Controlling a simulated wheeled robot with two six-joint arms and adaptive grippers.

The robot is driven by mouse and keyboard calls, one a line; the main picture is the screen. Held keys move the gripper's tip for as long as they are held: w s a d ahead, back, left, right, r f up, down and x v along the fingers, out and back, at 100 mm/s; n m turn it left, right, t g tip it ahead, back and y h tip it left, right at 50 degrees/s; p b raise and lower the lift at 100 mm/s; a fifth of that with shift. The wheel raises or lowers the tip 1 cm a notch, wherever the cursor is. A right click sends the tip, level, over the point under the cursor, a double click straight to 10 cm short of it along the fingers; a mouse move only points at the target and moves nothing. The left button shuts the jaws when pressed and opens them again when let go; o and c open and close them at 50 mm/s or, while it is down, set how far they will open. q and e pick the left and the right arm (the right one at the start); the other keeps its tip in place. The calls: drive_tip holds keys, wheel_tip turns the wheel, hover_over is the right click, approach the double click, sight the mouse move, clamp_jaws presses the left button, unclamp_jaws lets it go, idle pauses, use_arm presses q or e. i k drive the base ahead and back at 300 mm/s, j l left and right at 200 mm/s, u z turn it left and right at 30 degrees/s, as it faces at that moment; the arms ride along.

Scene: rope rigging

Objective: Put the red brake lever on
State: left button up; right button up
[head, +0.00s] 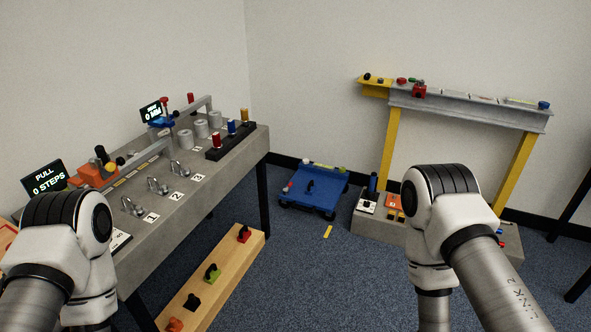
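I cannot tell for certain which thing is the brake lever. A small upright red-topped handle (191,99) stands at the back of the grey workbench (225,165), behind a blue device (161,122). A red piece (243,234) sits at the far end of the low wooden shelf under the bench. Another red block (419,91) is on the grey beam of the yellow-legged frame. My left arm shows at the lower left, in front of the bench, and my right arm at the lower right. Neither gripper can be seen.
Red, blue and yellow pegs stand in a black rack (222,147) on the bench, near several metal shackles and grey spools. A blue wheeled cart (313,190) is on the carpet. The yellow-legged frame (389,150) stands at right.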

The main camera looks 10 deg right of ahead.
sight(286, 191)
drive_tip(key=i+l, duration=0.25)
drive_tip(key=i, duration=0.25)
drive_tip(key=i+l, duration=0.25)
drive_tip(key=i, duration=0.25)
drive_tip(key=i+l, duration=0.25)
drive_tip(key=i, duration=0.25)
drive_tip(key=i+z, duration=0.3)
drive_tip(key=i, duration=0.35)
drive_tip(key=i+z, duration=0.3)
drive_tip(key=i, duration=0.35)
drive_tip(key=i+j+z, duration=0.25)
drive_tip(key=i, duration=0.35)
